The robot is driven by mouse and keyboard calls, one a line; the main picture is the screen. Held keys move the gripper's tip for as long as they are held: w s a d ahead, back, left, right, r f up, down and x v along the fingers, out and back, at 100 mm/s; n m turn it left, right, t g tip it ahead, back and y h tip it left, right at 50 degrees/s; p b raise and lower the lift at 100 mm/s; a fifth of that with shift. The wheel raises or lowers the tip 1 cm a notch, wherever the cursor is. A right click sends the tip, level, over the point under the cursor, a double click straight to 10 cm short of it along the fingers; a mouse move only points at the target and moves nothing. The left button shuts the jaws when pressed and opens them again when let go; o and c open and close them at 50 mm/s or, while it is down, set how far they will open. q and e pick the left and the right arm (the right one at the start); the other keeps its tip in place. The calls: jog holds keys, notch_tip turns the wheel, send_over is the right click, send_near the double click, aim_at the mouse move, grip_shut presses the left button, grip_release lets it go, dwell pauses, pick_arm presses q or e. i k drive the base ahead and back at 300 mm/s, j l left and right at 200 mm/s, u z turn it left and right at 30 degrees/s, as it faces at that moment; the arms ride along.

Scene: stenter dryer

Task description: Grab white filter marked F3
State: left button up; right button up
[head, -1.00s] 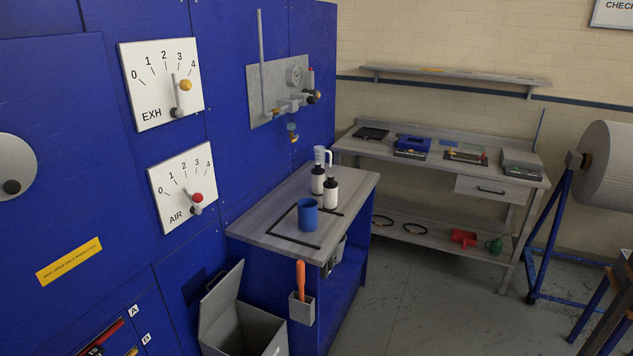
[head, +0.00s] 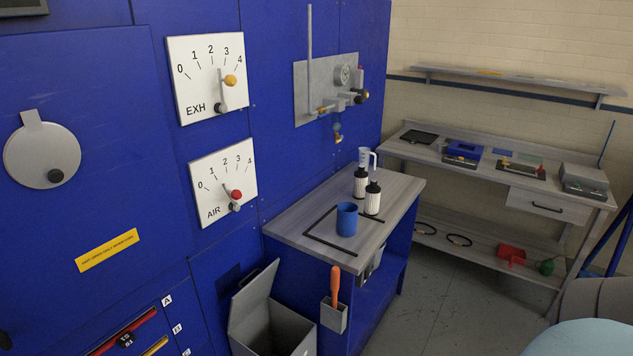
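I cannot make out a white filter marked F3 in the head view. At the lower left of the blue machine, a recess holds a red-edged piece (head: 125,335) and a yellow-edged piece (head: 155,347), beside labels A (head: 167,300), B and C. The picture edge cuts this recess off. Neither of my grippers is in view.
A small table (head: 400,187) holds a blue cup (head: 347,219), two dark-capped bottles and a clear jug. A grey open-lidded bin (head: 258,312) stands before it. A workbench (head: 463,172) is at the back right. Grey floor shows between them.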

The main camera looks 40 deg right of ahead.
aim_at(361, 176)
jog(key=l+u, duration=0.5)
jog(key=l, duration=0.55)
jog(key=l+u, duration=0.1)
jog(key=l, duration=0.45)
jog(key=k+l+u, duration=0.15)
jog(key=l, duration=0.35)
jog(key=k+l, duration=0.1)
jog(key=l, duration=1)
jog(key=k+l+u, duration=0.1)
jog(key=l, duration=0.45)
jog(key=k+l, duration=0.15)
jog(key=l, duration=0.4)
